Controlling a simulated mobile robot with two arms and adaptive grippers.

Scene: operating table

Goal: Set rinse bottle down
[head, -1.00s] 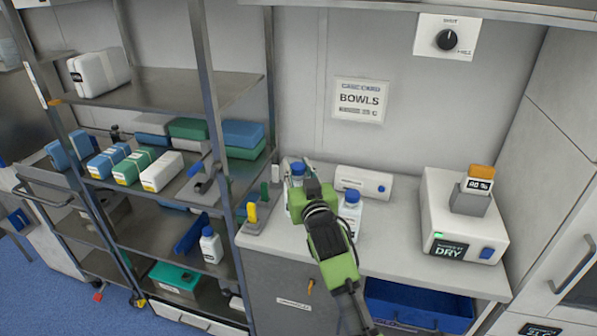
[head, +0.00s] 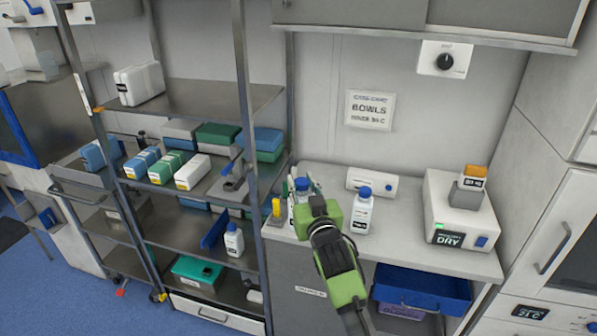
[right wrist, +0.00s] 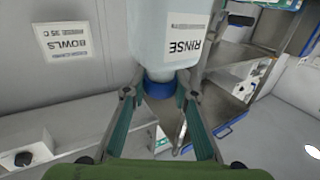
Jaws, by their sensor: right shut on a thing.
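The rinse bottle (right wrist: 170,40), pale with a RINSE label and a blue cap (right wrist: 158,92), fills the upper middle of the right wrist view, where it appears upside down. My right gripper (right wrist: 157,92) is shut on it, with a finger on each side near the cap. In the head view the bottle's cap (head: 302,184) shows at the left end of the worktop (head: 400,232), and my gripper (head: 303,190) hides much of the bottle. I cannot tell whether its base touches the worktop. My left gripper is not in view.
A second white bottle with a blue cap (head: 362,212) stands just right of my gripper. A white box (head: 371,183) lies behind it and a DRY unit (head: 458,215) stands at the right. A yellow-and-green holder (head: 277,212) is close on the left. An open blue drawer (head: 425,287) sticks out below.

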